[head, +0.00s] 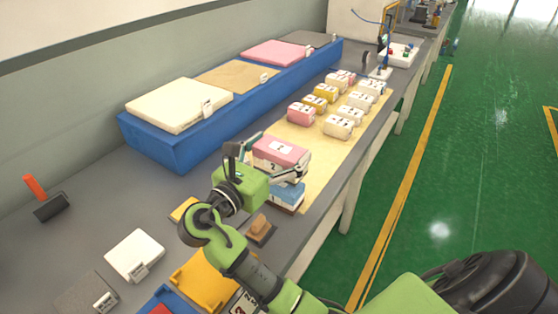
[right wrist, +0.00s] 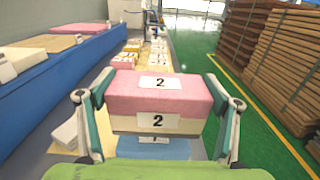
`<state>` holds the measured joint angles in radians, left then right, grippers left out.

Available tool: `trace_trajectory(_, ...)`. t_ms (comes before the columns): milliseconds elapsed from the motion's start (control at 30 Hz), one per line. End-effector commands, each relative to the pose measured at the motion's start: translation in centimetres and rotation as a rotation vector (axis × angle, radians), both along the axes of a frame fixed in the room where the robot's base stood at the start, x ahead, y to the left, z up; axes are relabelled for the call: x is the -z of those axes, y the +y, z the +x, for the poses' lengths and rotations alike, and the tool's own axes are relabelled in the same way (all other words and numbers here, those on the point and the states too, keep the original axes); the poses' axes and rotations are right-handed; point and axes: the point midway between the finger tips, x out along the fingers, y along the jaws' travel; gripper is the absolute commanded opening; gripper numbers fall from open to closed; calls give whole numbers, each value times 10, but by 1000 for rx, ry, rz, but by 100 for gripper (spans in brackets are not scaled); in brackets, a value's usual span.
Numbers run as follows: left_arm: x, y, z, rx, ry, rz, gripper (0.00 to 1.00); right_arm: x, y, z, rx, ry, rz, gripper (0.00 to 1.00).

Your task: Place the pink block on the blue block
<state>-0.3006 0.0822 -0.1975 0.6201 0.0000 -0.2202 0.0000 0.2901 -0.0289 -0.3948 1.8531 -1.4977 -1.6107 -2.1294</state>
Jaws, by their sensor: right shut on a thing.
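The pink block (head: 283,149) has a pink top, a cream lower part and labels with a 2. My right gripper (head: 272,166) is shut on it, with one finger at each side, as the right wrist view shows around the pink block (right wrist: 190,92). The blue block (head: 288,192) is under the pink block in the head view, mostly hidden by the gripper and the pink block. Part of the blue block (right wrist: 185,149) shows below it in the right wrist view. I cannot tell whether the two blocks touch. My left gripper is not in view.
Several pink, yellow and white blocks (head: 338,126) stand on a tan mat (head: 318,158) beyond the held block. A long blue platform (head: 185,147) with flat slabs runs along the wall. Small trays and a white box (head: 134,254) lie nearer on the grey table.

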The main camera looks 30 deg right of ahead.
Motion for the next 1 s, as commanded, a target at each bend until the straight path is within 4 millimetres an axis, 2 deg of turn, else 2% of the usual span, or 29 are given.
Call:
trace_trajectory(233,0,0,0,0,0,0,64,32,0,3,0,4,-3,66)
trace_trajectory(633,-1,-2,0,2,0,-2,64,37,1,2,0,4,-2,66)
trace_trajectory(667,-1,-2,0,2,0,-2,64,37,1,2,0,3,-1,85)
trace_trajectory(700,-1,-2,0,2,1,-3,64,37,1,2,0,2,-1,96)
trace_trajectory(733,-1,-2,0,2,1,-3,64,37,1,2,0,2,-1,99)
trace_trajectory(1000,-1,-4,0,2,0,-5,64,37,1,2,0,3,-1,99)
